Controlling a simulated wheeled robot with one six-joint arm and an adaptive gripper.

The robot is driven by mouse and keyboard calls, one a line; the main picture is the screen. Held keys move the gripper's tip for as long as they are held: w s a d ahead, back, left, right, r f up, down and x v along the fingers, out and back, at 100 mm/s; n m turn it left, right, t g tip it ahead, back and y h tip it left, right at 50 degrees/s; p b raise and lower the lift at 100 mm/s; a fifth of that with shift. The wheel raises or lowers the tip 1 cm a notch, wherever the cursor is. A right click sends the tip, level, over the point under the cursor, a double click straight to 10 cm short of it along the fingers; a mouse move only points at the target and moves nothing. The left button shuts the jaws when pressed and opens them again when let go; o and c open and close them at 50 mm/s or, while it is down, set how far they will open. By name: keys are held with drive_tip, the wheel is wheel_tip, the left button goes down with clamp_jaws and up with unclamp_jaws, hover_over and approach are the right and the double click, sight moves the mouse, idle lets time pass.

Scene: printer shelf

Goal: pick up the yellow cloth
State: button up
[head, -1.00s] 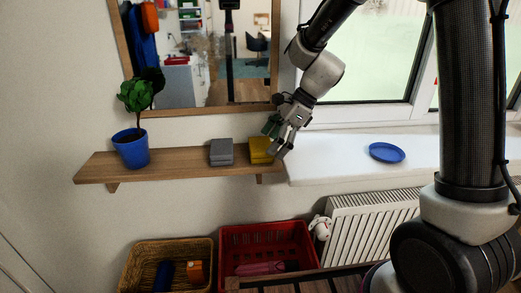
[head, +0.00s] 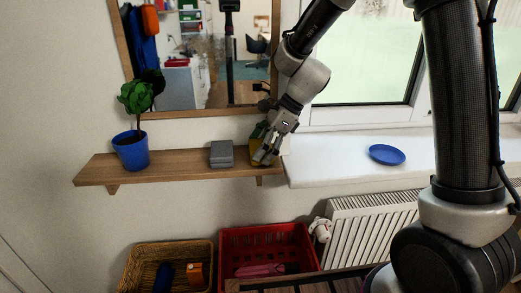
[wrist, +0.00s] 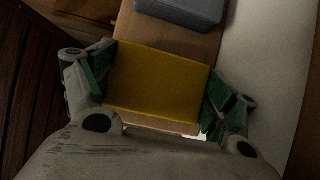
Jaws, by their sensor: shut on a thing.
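The yellow cloth (wrist: 160,82) is a folded, flat block at the right end of the wooden shelf. In the head view only part of the yellow cloth (head: 255,145) shows, the rest hidden behind my gripper. My gripper (head: 265,150) is at the shelf's right end. In the wrist view my gripper (wrist: 158,88) has its green-padded fingers on the left and right edges of the cloth, shut on it. The cloth still appears to be on or just above the shelf; I cannot tell which.
A grey folded cloth (head: 221,154) lies left of the yellow one on the shelf (head: 185,168), with a blue potted plant (head: 131,150) farther left. A mirror (head: 200,70) hangs behind. A blue plate (head: 387,154) lies on the windowsill. A wicker basket (head: 140,262) and red crate (head: 235,240) stand below.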

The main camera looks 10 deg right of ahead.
drive_tip(key=shift+r, duration=0.55)
drive_tip(key=d, duration=1.8)
drive_tip(key=shift+r, duration=0.15)
